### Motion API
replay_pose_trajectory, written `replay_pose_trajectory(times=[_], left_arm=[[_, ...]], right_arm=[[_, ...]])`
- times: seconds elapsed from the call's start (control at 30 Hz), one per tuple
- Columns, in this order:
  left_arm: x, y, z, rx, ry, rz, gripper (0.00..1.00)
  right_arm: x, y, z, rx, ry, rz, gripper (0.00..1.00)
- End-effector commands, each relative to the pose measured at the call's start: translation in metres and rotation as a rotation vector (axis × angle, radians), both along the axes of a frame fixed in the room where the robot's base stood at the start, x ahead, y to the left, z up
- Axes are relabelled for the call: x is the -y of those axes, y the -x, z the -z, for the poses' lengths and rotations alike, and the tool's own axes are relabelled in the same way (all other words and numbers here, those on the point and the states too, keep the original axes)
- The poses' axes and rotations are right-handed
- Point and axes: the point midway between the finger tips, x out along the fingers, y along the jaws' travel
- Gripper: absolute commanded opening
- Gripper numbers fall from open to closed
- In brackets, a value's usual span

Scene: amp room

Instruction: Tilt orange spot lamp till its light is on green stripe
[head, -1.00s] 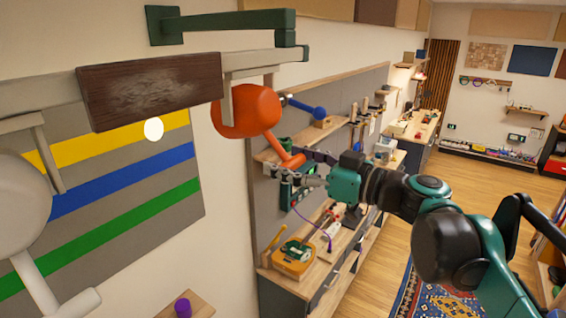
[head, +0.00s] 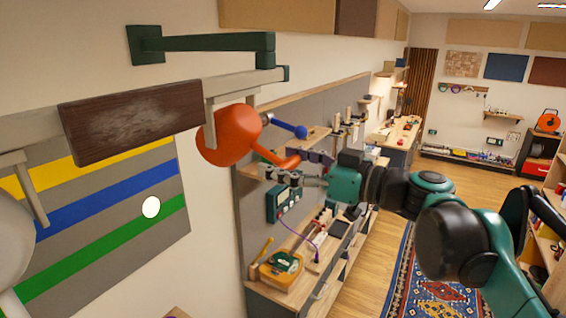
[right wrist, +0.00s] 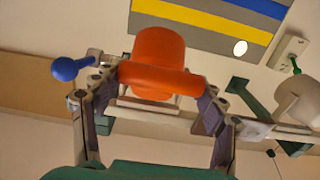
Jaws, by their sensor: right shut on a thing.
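The orange spot lamp (head: 228,136) hangs under a wall-mounted rail, its orange handle pointing toward my right gripper (head: 296,169). That gripper is shut on the handle. In the right wrist view, its fingers stand at both ends of the orange crossbar (right wrist: 160,80). The lamp's round white light spot (head: 151,207) is on the striped board (head: 110,190). The left gripper is not in view.
A dark wooden block (head: 130,122) is on the rail (head: 230,86), beneath a green wall bracket (head: 200,43). A blue-knobbed lever (head: 300,131) sticks out beside the lamp. A pale lamp (head: 12,240) is at the left edge. A workbench with tools (head: 285,270) stands below.

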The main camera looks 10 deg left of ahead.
Motion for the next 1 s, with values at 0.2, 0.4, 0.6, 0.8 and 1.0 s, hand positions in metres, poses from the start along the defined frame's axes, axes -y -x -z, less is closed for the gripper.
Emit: replay_pose_trajectory(times=[0.2, 0.4, 0.6, 0.8, 1.0], left_arm=[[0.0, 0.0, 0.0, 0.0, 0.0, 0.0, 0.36], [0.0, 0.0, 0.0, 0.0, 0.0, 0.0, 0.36], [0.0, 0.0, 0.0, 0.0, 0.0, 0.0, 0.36], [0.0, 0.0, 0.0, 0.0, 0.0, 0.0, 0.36], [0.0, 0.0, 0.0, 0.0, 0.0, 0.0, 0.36]], right_arm=[[0.0, -0.001, -0.002, 0.0, -0.005, 0.002, 0.2], [0.0, 0.0, -0.001, -0.001, -0.004, 0.001, 0.93], [0.0, 0.0, 0.0, -0.001, -0.001, 0.001, 0.93], [0.017, 0.005, 0.0, -0.001, -0.001, 0.004, 0.93], [0.058, 0.019, 0.0, -0.001, -0.001, 0.007, 0.93]])
